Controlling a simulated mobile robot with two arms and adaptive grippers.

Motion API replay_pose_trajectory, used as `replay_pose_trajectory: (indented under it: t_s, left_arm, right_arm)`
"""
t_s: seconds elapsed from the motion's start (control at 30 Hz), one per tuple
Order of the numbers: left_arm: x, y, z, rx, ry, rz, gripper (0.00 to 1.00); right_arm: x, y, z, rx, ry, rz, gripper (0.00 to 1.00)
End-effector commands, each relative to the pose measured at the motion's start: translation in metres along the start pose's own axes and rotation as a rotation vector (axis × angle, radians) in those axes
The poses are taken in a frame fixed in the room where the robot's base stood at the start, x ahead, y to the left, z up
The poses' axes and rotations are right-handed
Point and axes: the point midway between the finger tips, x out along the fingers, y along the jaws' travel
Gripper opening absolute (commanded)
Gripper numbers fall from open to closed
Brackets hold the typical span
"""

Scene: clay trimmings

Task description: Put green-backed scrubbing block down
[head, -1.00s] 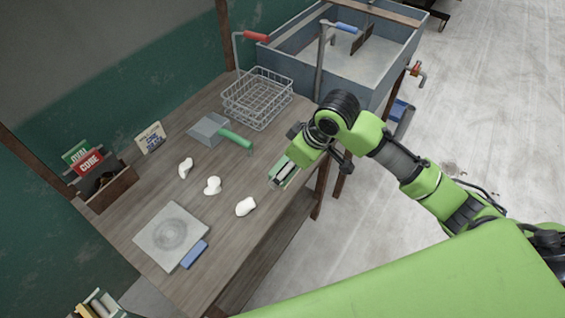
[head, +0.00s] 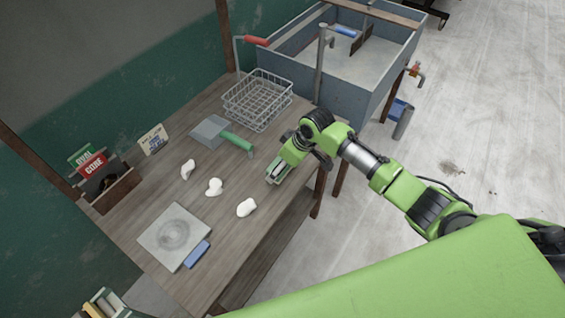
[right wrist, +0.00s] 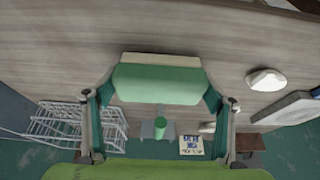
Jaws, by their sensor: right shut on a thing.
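The green-backed scrubbing block (right wrist: 160,84) is between the fingers of my right gripper (right wrist: 160,97), which is shut on it. Its green back and a pale strip along its far side show in the right wrist view. In the head view the gripper (head: 279,173) is low over the right front edge of the wooden table (head: 225,240). The block is mostly hidden there by the gripper. I cannot tell whether its underside touches the wood. My left gripper is not in view.
Three white lumps (head: 214,187) lie left of the gripper. A grey slab (head: 174,236) with a blue block (head: 197,254) is at front left. A sink (head: 350,75) stands beyond the table.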

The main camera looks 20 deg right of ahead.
Motion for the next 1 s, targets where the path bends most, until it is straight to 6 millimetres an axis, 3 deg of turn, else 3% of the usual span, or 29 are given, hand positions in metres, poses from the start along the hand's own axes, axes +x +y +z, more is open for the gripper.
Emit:
replay_pose_trajectory:
  t_s: [0.47,0.5,0.53,1.0]
  left_arm:
    - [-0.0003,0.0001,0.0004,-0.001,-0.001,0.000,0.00]
    - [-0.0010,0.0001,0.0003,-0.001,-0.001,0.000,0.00]
    - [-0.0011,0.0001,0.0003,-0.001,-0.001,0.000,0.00]
    - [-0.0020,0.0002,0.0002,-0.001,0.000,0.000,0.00]
  right_arm:
    - [0.0089,0.0006,0.0030,0.000,0.003,0.001,0.59]
    - [0.0081,0.0006,0.0027,0.000,0.003,0.001,0.86]
    - [0.0080,0.0006,0.0027,0.000,0.003,0.001,0.93]
    - [0.0006,0.0010,0.0009,-0.001,0.004,0.002,0.93]
